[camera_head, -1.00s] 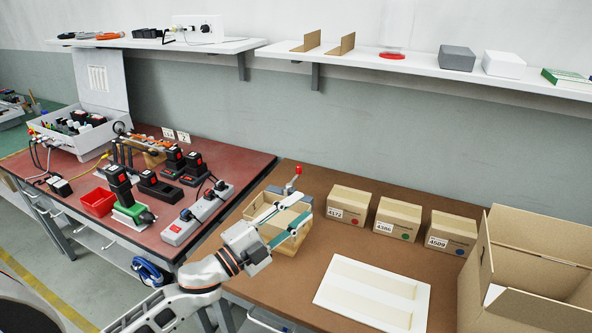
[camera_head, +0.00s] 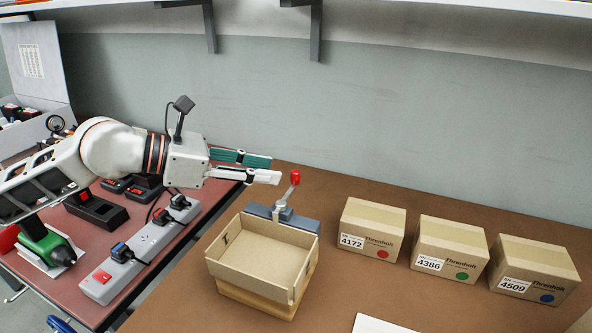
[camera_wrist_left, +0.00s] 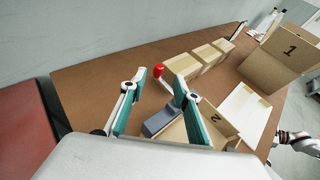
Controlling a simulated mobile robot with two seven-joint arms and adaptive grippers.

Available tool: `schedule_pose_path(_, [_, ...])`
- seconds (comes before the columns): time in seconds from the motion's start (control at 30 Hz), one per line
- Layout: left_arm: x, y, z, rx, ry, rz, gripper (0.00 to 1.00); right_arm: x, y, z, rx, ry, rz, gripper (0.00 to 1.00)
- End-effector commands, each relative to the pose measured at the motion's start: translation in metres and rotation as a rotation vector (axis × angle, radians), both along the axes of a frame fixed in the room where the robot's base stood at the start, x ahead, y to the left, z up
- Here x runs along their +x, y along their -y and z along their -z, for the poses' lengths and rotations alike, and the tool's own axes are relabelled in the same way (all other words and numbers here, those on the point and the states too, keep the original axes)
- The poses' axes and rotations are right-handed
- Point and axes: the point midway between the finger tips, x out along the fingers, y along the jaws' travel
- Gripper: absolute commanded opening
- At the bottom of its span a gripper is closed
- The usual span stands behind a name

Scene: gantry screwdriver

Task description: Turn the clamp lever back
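The clamp lever (camera_head: 289,190) has a red knob on a metal arm and stands tilted up from a grey clamp block (camera_head: 296,222). The clamp sits at the back edge of an open cardboard tray (camera_head: 262,252) on the brown table. My left gripper (camera_head: 276,170) is open and empty, just left of and slightly above the red knob. In the left wrist view the red knob (camera_wrist_left: 158,71) shows beyond and between the two teal fingers (camera_wrist_left: 158,100). The knob looks apart from the fingers.
Three labelled boxes, 4172 (camera_head: 372,229), 4386 (camera_head: 447,248) and 4509 (camera_head: 533,268), stand in a row to the right. A grey power strip (camera_head: 142,247) lies on the red table at left. A shelf (camera_head: 420,10) runs above.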

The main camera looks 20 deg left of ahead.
Motion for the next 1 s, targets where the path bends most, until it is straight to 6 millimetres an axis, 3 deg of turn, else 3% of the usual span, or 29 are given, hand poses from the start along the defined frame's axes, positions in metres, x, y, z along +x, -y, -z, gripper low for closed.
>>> schedule_pose_path(0.13, [0.006, 0.003, 0.001, 0.013, 0.010, -0.002, 0.31, 0.000, -0.001, 0.000, 0.002, 0.001, -0.001, 0.00])
schedule_pose_path(0.6, [0.045, 0.046, 0.026, 0.009, 0.006, -0.002, 0.31, 0.003, -0.008, -0.003, 0.028, 0.011, 0.000, 0.00])
schedule_pose_path(1.0, [0.050, 0.051, 0.028, 0.010, 0.008, -0.003, 0.31, 0.004, -0.010, -0.005, 0.032, 0.015, -0.001, 0.00])
